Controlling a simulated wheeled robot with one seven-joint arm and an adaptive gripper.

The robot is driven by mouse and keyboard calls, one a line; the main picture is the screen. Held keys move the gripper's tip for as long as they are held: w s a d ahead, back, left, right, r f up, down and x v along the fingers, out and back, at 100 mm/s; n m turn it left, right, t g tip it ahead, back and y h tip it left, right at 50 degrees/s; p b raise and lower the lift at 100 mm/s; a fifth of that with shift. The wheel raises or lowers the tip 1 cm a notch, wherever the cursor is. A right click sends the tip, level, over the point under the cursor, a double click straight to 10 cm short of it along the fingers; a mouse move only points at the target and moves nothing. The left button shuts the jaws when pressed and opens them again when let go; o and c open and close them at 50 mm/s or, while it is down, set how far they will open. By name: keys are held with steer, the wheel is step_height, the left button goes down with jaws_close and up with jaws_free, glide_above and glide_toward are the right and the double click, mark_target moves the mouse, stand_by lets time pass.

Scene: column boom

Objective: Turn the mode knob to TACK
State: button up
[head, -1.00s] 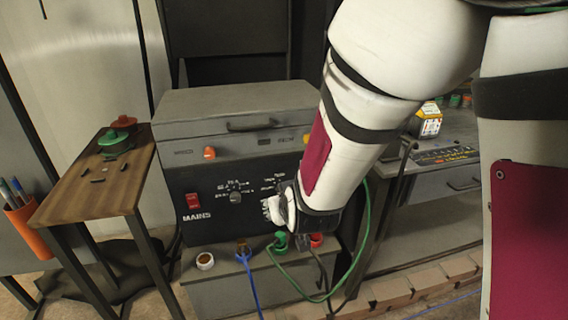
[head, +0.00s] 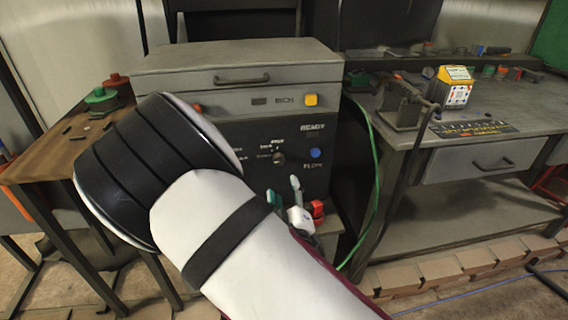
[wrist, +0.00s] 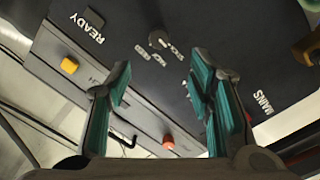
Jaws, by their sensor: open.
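A small round knob (head: 279,157) with several short labels around it is on the dark front panel of the grey machine (head: 235,58). It also shows in the wrist view (wrist: 158,40). The labels are too small to read surely, so I cannot tell which is TACK or where the knob points. My gripper (head: 285,190) is open and empty, low in front of the panel, below the knob in the head view. In the wrist view its teal fingers (wrist: 160,75) stand apart, with the knob beyond the gap. My arm hides the panel's left part.
A yellow button (head: 311,100) and a lid handle (head: 242,79) are above the panel; a blue button (head: 315,153) is right of the knob. A green cable (head: 375,190) hangs at the right. A workbench (head: 450,125) stands right, a wooden table (head: 60,145) left.

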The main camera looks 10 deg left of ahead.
mark_target(279, 161)
steer(key=b+x, duration=0.1)
steer(key=x, duration=1.1)
steer(key=shift+w+r+b, duration=0.1)
steer(key=shift+w+b, duration=0.3)
jaws_close()
